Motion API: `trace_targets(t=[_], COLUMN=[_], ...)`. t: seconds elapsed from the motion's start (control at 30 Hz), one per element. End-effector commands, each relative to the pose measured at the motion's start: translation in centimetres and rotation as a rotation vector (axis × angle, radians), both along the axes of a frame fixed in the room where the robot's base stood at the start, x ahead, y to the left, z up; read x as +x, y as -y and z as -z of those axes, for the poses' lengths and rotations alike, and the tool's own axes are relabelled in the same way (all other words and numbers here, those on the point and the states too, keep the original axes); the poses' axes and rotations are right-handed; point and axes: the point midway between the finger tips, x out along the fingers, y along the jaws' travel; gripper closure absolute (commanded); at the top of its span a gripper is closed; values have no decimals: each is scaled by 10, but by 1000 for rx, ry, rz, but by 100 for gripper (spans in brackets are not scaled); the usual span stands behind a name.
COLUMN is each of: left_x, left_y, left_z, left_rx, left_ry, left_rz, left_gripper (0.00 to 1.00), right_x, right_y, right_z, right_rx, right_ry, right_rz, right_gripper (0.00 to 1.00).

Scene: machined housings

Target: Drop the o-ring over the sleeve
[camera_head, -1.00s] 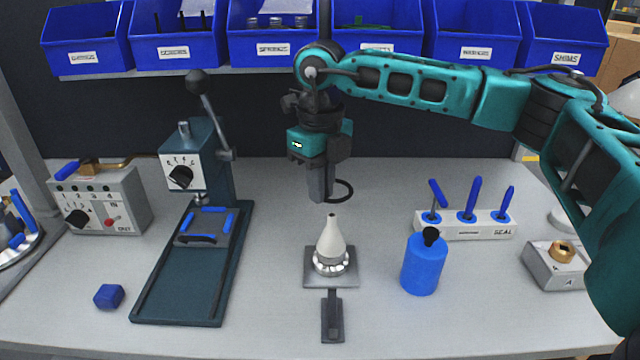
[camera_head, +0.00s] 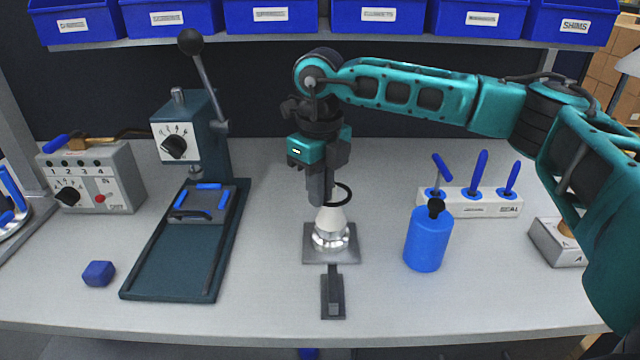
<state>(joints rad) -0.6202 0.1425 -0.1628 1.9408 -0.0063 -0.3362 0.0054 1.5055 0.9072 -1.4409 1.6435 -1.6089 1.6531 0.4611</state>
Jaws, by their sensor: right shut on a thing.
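My right gripper (camera_head: 319,196) hangs down above the middle of the bench, its fingers shut on a thin black o-ring (camera_head: 349,190). The ring sticks out to the right of the fingertips. The pale tapered sleeve (camera_head: 331,220) stands upright in a shiny metal housing on a square grey plate (camera_head: 345,252). The fingers and ring overlap the sleeve's upper part in the picture, and its tip is hidden. I cannot tell whether the ring is around the tip or only in line with it. My left gripper is not in view.
A blue bottle (camera_head: 428,240) stands right of the plate, with a rack of blue-handled tools (camera_head: 470,206) behind it. A lever press (camera_head: 190,215) and control box (camera_head: 95,178) stand left. Blue bins (camera_head: 270,15) line the shelf.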

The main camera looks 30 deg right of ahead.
Motion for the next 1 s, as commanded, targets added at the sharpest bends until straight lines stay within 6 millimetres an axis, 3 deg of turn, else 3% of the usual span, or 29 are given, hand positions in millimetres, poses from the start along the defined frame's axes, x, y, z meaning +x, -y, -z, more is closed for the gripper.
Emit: trace_targets(t=[0.27, 0.3, 0.6, 0.87, 1.0], left_x=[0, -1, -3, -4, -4], left_y=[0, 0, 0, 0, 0], left_z=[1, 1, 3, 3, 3], left_rx=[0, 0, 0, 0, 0], left_ry=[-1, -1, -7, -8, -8], left_rz=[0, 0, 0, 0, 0], left_gripper=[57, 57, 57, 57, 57], right_x=[0, 0, 0, 0, 1], right_y=[0, 0, 0, 1, 1], right_z=[1, 1, 1, 1, -9], right_rx=[0, 0, 0, -2, -1], right_ry=[1, 1, 1, 1, 2], right_rz=[0, 0, 0, 2, 3], right_gripper=[100, 88, 60, 59, 59])
